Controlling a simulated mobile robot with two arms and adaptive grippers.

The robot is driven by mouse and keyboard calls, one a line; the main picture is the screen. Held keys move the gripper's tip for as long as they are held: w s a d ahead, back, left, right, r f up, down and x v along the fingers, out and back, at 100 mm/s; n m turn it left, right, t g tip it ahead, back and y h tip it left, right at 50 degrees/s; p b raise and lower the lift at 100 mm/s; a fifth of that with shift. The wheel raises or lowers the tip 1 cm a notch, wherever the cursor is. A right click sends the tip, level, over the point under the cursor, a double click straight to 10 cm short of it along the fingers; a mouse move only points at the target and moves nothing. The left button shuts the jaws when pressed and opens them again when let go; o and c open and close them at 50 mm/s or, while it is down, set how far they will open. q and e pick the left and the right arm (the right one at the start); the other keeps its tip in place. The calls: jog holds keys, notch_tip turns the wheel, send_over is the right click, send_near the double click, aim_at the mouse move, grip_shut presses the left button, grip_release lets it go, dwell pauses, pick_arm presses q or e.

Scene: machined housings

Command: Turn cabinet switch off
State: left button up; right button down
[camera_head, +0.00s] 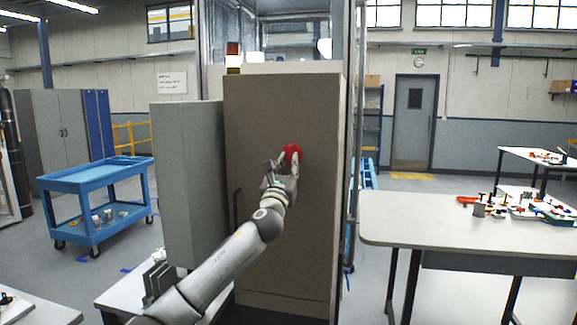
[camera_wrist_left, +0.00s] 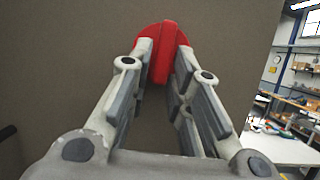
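The tall brown cabinet (camera_head: 262,110) stands in the middle of the head view. A round red switch (camera_head: 292,152) with a raised bar sits on its front. In the left wrist view the switch (camera_wrist_left: 163,42) is at top centre and its bar looks about upright. My left gripper (camera_head: 288,161) is at the switch, with one finger on each side of the bar. In the wrist view the fingertips (camera_wrist_left: 164,60) lie close against the bar with no clear gap. The fingers hide parts of the switch disc. My right gripper is not in view.
A grey panel (camera_head: 187,180) stands left of the cabinet front. A dark handle (camera_head: 236,207) is on the cabinet below the switch. A blue cart (camera_head: 95,180) stands at the left. A table (camera_head: 450,225) with small parts is at the right. Floor is free between cart and panel.

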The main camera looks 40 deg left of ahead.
pick_arm(q)
grip_shut()
jog(key=shift+n, duration=0.4)
jog(key=n+g+y+p, duration=0.1)
jog(key=n+g, duration=0.1)
jog(key=n, duration=0.5)
jog(key=d+r+n+g+y+p, duration=0.1)
jog(key=n+g, duration=0.2)
jog(key=n, duration=0.4)
jog(key=w+d+r+n+g+y+p, duration=0.1)
jog(key=n+g+p, duration=0.1)
jog(key=n, duration=0.5)
jog(key=shift+r+g, duration=0.15)
jog(key=shift+g, duration=0.55)
jog(key=shift+n, duration=0.4)
jog(key=o, duration=0.5)
grip_release()
